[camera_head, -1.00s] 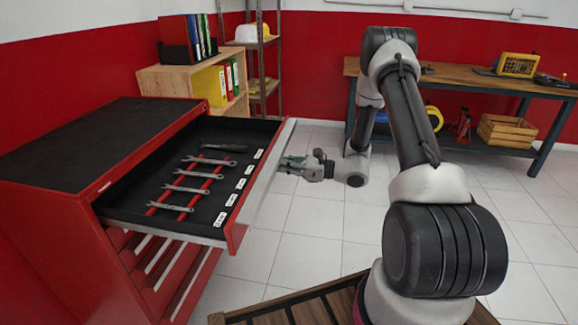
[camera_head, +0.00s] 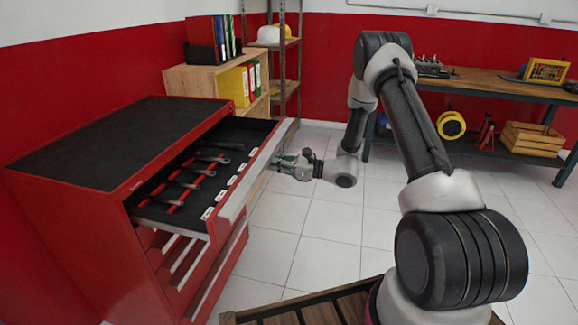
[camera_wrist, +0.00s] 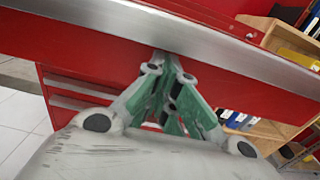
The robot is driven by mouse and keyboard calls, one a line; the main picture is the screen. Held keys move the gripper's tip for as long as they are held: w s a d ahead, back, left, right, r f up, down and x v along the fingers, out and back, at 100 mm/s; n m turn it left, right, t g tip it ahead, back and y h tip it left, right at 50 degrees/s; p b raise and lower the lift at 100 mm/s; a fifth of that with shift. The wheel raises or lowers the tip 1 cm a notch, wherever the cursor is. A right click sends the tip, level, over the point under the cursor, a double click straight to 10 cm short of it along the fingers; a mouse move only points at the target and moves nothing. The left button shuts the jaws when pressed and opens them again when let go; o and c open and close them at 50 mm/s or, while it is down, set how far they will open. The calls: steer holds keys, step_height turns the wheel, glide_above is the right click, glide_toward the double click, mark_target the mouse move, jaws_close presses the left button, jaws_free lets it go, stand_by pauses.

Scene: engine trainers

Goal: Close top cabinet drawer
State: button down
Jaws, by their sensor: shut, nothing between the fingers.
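The red tool cabinet (camera_head: 85,215) with a black top stands at the left in the head view. Its top drawer (camera_head: 232,205) is partly open, with several wrenches (camera_head: 183,184) and labels inside. My gripper (camera_head: 280,160) is at the drawer's front face, near its far end. In the wrist view my gripper (camera_wrist: 168,62) is shut and empty, with its fingertips at the lower edge of the drawer's silver front strip (camera_wrist: 200,42). They appear to touch the drawer front. The exact contact is hard to see.
Lower drawers (camera_head: 180,262) of the cabinet look slightly uneven. A wooden shelf (camera_head: 195,80) with binders stands behind the cabinet. A workbench (camera_head: 480,82) with a wooden crate (camera_head: 533,138) below is at the back right. The tiled floor (camera_head: 320,225) between is clear.

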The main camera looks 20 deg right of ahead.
mark_target(210, 154)
steer(key=x, duration=2.3)
steer(key=shift+w+a, duration=0.1)
steer(key=shift+a, duration=0.2)
steer(key=shift+w+a+r, duration=0.1)
steer(key=shift+w+a, duration=0.2)
steer(key=shift+a, duration=0.1)
